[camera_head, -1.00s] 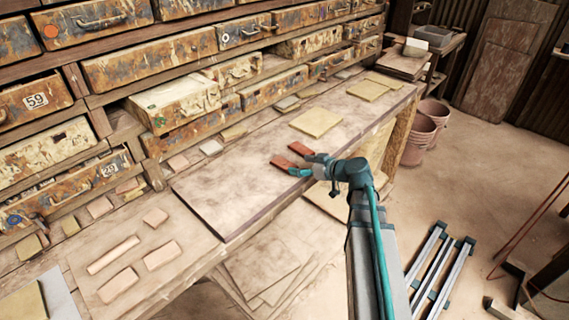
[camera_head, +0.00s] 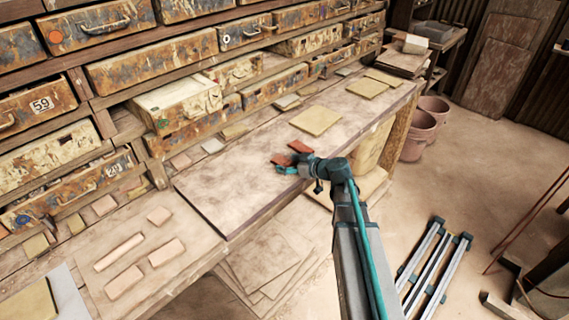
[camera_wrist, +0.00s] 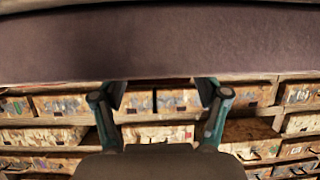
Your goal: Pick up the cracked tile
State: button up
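Two small red-brown tiles lie on the dark-edged work board (camera_head: 235,185): a far one (camera_head: 300,146) and a nearer one (camera_head: 281,159). I cannot make out a crack on either. My gripper (camera_head: 284,167) is at the board's front side, right beside the nearer tile and partly in front of it. I cannot tell whether it touches. In the wrist view my gripper (camera_wrist: 161,90) has its fingers wide apart. The board's dark edge (camera_wrist: 160,40) fills the top, and only a thin reddish line shows between the fingertips.
A beige square tile (camera_head: 316,120) lies behind the red tiles. Rusty drawers (camera_head: 175,105) line the back, one pulled out toward the bench. Several pale pieces lie at lower left. Terracotta pots (camera_head: 418,135) stand at right. The board's left part is clear.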

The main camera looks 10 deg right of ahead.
aim_at(289, 165)
jog(key=c, duration=1.1)
jog(key=shift+o, duration=0.2)
jog(key=shift+r, duration=0.2)
jog(key=shift+r, duration=0.5)
jog(key=shift+r+b, duration=0.45)
jog(key=shift+r, duration=0.5)
jog(key=s+r+b, duration=0.9)
jog(key=s+b, duration=0.4)
jog(key=s, duration=0.1)
jog(key=shift+d+r, duration=0.3)
jog(key=shift+d, duration=0.05)
